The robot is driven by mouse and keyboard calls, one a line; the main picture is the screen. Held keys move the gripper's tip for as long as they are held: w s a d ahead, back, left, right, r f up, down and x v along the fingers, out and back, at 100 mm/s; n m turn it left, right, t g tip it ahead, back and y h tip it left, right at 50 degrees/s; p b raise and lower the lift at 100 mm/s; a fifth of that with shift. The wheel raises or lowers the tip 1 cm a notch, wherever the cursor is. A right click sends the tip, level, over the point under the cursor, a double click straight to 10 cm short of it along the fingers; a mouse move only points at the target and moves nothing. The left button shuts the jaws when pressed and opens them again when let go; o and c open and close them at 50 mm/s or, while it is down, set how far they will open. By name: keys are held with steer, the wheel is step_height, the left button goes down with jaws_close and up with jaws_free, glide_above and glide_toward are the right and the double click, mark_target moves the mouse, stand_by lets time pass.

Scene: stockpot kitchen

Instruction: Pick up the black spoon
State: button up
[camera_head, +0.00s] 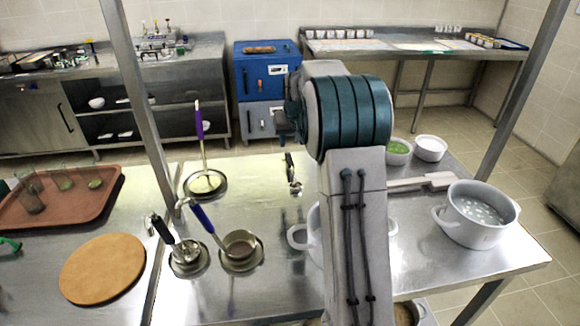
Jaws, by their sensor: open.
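A utensil with a black handle (162,229) leans in the left round metal holder (188,268) on the steel table. Its metal head rests in the holder. A second small black-handled metal utensil (290,171) is near the table's middle, just left of my arm. I cannot tell which of the two is the black spoon. My arm rises through the middle of the view and bends at a teal joint. My gripper is not visible; my own arm may hide it.
A blue-handled ladle (203,220) and a purple-handled utensil (200,135) stand in holders nearby. A white pot (476,222) is at right, and another pot (302,238) is partly behind my arm. A round wooden board (103,268) and brown tray (90,206) lie left. A slanted post crosses the table's left.

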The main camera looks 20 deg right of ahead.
mark_target(290, 162)
steer(key=x, duration=0.8)
steer(key=shift+w+d+f+p, duration=0.1)
steer(key=shift+w+f+p, duration=0.1)
steer(key=shift+p, duration=0.2)
steer(key=shift+p+x, duration=0.6)
steer(key=shift+x, duration=1.95)
steer(key=shift+s+d, duration=0.1)
steer(key=shift+s, duration=0.05)
jaws_close()
